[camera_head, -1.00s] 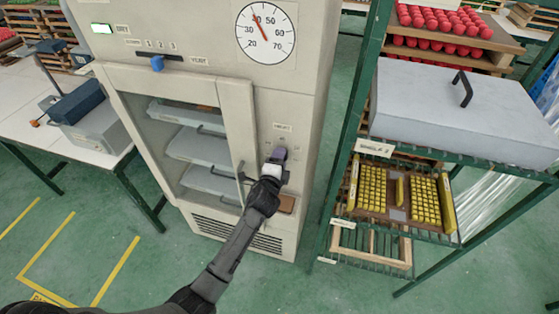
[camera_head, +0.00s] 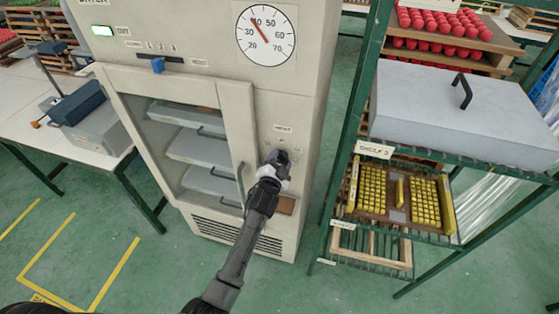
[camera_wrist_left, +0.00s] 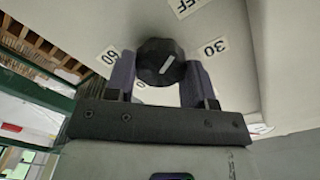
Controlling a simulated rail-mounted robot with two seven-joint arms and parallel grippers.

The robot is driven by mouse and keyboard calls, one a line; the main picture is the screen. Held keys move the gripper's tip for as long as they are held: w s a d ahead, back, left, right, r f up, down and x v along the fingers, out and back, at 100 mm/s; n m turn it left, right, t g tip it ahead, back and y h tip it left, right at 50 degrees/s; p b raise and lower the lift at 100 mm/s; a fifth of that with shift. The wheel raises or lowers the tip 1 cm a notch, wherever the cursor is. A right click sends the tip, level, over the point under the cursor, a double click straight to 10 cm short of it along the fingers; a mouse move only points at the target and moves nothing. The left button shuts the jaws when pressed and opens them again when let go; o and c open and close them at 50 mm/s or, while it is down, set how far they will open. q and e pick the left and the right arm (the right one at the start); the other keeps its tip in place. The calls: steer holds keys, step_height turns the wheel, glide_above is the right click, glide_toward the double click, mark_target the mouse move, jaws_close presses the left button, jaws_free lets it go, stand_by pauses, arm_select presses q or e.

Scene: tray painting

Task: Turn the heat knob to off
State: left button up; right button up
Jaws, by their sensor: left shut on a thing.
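The heat knob (camera_wrist_left: 160,60) is a dark, ridged round knob on the dryer's pale front panel. In the left wrist view my left gripper (camera_wrist_left: 158,75) has one purple-grey finger on each side of it, shut on it. The knob's white line slants from lower left to upper right. An OFF label (camera_wrist_left: 187,7) is above right, a 30 label (camera_wrist_left: 215,47) to the right and a 60 label (camera_wrist_left: 107,57) to the left; another label is mostly hidden. In the head view my left gripper (camera_head: 278,158) covers the knob, below the heat label. My right gripper is not in view.
The dryer (camera_head: 315,100) has a round gauge (camera_head: 265,34) with a red needle near 40, a glass door with trays and a blue slider (camera_head: 158,65). A green shelf rack (camera_head: 350,125) stands close on the right. A white table (camera_head: 25,105) stands left.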

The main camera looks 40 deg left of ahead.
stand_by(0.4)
arm_select(q)
steer(key=o, duration=0.9)
steer(key=v, duration=1.3)
steer(key=shift+s+d, duration=0.15)
steer(key=shift+s, duration=0.2)
steer(key=shift+n, duration=0.4)
